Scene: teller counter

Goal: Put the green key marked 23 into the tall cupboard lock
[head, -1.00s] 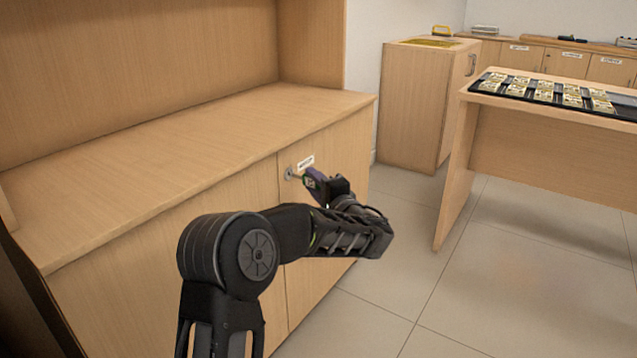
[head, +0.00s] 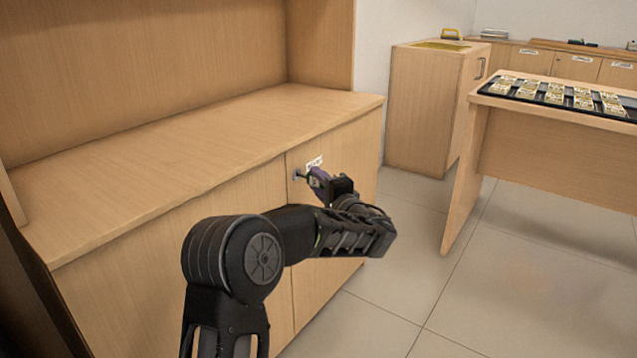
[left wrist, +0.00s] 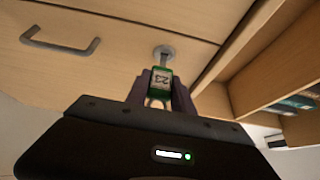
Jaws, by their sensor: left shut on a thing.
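The green key marked 23 (left wrist: 160,84) is between the fingers of my left gripper (left wrist: 160,100) in the left wrist view. My left gripper (head: 322,183) is shut on it, in front of the wooden cupboard door in the head view. The key points at the round metal lock (left wrist: 164,52), which also shows in the head view (head: 297,175) beside a white label. The key's tip meets or nearly meets the lock face; how deep it sits I cannot tell. My right gripper is not in view.
A grey bar handle (left wrist: 60,42) is on the cupboard front in the left wrist view. The wooden counter top (head: 200,140) overhangs the door. A table with a dark tray of banknotes (head: 520,94) stands at right, with clear tiled floor before it.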

